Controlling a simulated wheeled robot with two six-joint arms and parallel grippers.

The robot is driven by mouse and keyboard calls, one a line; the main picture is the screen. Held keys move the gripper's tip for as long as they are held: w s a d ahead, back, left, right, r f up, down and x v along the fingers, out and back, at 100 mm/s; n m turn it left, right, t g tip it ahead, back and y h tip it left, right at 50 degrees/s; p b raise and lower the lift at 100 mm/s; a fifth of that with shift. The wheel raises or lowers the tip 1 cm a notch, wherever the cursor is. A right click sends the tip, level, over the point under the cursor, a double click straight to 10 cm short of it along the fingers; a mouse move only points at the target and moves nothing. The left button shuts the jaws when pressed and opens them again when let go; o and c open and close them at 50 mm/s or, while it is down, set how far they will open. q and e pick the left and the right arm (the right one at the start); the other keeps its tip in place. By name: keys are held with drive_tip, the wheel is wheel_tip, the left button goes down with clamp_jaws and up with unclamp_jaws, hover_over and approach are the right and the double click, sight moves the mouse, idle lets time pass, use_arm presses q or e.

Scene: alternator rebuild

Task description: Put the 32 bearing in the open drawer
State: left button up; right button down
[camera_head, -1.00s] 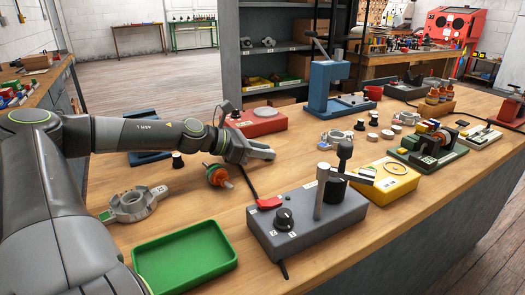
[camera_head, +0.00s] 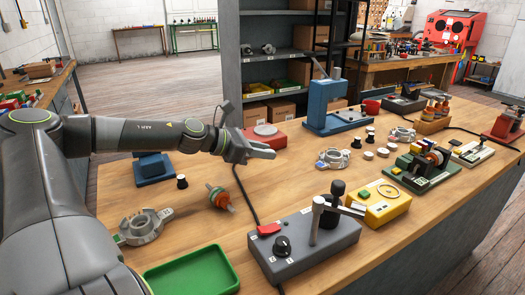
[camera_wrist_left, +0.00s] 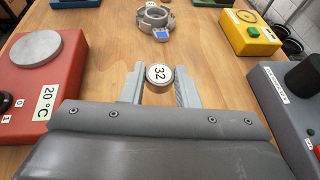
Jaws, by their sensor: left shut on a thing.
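The 32 bearing (camera_wrist_left: 159,72) is a small round piece with a pale top marked 32. In the left wrist view it sits between the two grey fingers of my left gripper (camera_wrist_left: 158,88), which is shut on it. In the head view the left gripper (camera_head: 265,150) is in front of the red hot plate unit (camera_head: 264,137), over the bench, and I cannot make out the bearing there. I cannot tell how high the bearing is above the bench. No open drawer shows in either view. My right gripper is not in view.
A blue press (camera_head: 323,106) stands behind on the right. A grey control box (camera_head: 305,243) with a lever, a yellow box (camera_head: 378,208) and a green tray (camera_head: 190,272) are nearer. A black cable (camera_head: 245,195) runs across the bench. Several small round pieces lie near a metal housing (camera_head: 333,158).

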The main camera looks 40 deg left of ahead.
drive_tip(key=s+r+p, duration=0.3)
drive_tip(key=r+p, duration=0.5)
drive_tip(key=p, duration=0.2)
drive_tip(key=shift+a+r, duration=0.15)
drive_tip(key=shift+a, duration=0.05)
